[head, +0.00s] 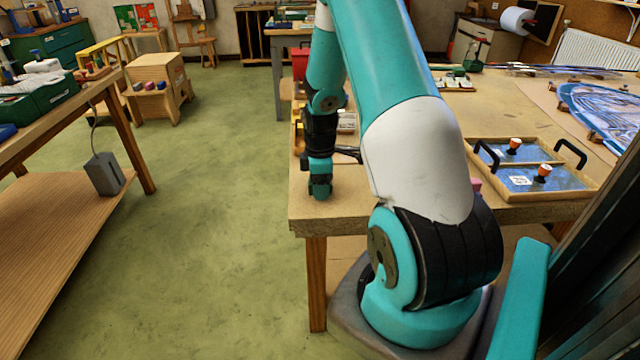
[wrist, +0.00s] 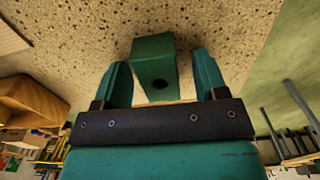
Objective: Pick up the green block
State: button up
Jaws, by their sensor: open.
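The green block (wrist: 154,58) sits on the speckled tabletop in the wrist view, with a dark round hole in its near face. My gripper (wrist: 161,63) is open, with one finger on each side of the block. There is a gap to the right finger; the left finger is very close, and I cannot tell if it touches. In the head view my gripper (head: 320,185) is low at the table's front left corner. I cannot make out the block there.
The wooden workbench (head: 345,203) ends just left of my gripper, with green floor (head: 220,220) beyond. A wooden tray (head: 540,193) with blue panels and black handles stands to the right. Small items lie behind my gripper.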

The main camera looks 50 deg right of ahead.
jog(key=c, duration=1)
jog(key=shift+r, duration=0.15)
